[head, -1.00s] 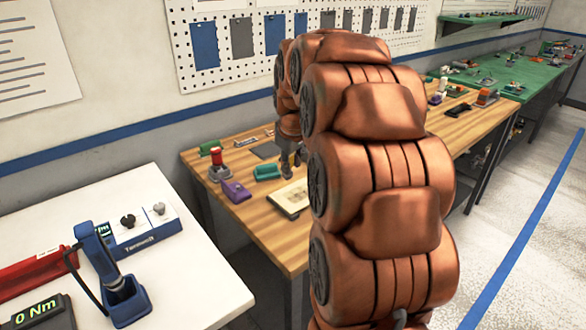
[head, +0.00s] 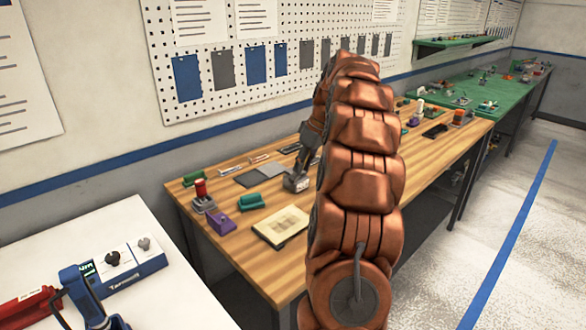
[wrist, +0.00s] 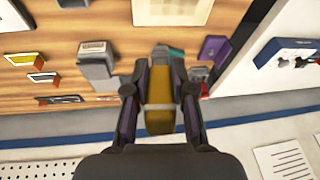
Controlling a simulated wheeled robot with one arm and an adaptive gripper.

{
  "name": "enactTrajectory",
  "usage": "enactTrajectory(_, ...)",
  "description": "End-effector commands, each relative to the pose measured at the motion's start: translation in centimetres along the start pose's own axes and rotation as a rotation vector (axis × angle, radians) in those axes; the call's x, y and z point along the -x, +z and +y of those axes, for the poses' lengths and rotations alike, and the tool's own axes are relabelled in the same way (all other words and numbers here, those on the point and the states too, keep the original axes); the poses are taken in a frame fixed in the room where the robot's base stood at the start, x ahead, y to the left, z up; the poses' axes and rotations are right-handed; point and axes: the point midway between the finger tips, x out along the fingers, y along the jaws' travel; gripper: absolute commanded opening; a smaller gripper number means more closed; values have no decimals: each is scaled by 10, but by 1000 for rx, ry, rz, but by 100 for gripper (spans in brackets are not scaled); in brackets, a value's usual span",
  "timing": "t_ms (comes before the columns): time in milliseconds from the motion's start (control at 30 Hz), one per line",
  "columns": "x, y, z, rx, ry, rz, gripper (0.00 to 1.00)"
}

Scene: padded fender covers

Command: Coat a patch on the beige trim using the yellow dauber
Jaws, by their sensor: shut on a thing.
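In the wrist view my gripper (wrist: 159,95) is shut on the yellow dauber (wrist: 160,116), with one dark finger on each side of it. The dauber's far end is dark grey, and it points toward the tabletop. A flat pale slab, likely the beige trim (head: 280,226), lies on the near part of the wooden table in the head view. It also shows at the top of the wrist view (wrist: 172,10), beyond the dauber and apart from it. In the head view my arm hides most of the gripper, and the dauber cannot be made out.
Near the slab are a teal holder (head: 251,201), a purple block (head: 221,221), a red-topped item on a grey stand (head: 202,195) and a grey block (head: 296,183). A white table (head: 170,295) stands at left. Bare wood lies around the slab.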

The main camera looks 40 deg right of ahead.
Motion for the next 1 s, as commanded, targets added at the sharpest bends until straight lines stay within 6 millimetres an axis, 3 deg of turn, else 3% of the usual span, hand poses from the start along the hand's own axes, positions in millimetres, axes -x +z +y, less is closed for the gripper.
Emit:
enactTrajectory(267,-1,3,9,5,-19,7,0)
enactTrajectory(733,-37,16,13,4,-20,6,0)
enactTrajectory(1000,-44,18,14,4,-17,8,0)
